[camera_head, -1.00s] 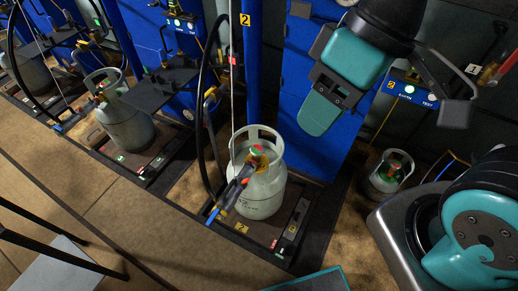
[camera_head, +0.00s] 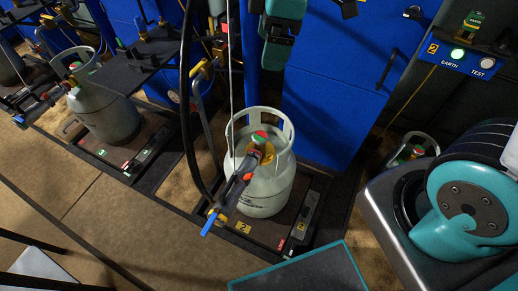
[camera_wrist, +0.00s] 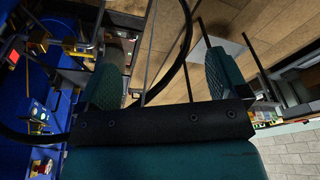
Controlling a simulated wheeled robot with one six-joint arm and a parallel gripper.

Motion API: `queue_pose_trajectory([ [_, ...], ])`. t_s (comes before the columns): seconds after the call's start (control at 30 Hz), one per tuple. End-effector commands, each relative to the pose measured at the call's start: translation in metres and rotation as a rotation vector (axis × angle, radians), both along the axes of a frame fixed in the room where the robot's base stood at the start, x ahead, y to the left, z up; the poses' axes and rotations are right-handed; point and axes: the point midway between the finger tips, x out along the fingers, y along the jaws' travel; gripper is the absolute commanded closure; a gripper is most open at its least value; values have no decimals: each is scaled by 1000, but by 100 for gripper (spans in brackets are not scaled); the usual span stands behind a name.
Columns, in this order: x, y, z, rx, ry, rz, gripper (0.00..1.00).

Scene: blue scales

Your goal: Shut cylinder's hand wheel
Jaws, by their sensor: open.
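The pale grey gas cylinder (camera_head: 265,185) stands upright on the scale marked 2 (camera_head: 243,227), in the middle of the head view. Its hand wheel (camera_head: 260,136), red and green, sits on top inside the collar. A filling connector with a blue lever (camera_head: 211,222) is attached at the valve beside the wheel. My gripper shows partly at the top of the head view (camera_head: 278,35), behind and above the cylinder in the picture, apart from the wheel. In the wrist view, my gripper's teal fingers (camera_wrist: 165,78) are spread with nothing held between them. The hand wheel cannot be made out there.
A second cylinder (camera_head: 105,112) stands on a scale at left. A small cylinder (camera_head: 413,150) is partly hidden at right. A dark hose (camera_head: 186,100) hangs left of the middle cylinder. Blue cabinets (camera_head: 335,100) stand behind. Brown floor (camera_head: 110,215) lies open at front left.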

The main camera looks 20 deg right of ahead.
Motion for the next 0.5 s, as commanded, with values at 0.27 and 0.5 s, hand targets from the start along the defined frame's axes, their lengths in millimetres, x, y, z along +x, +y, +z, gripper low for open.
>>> queue_pose_trajectory([
  [0.27, 88, -14, -173, -116, -48, 424, 8],
  [0.5, 132, -25, -261, -177, -55, 692, 8],
])
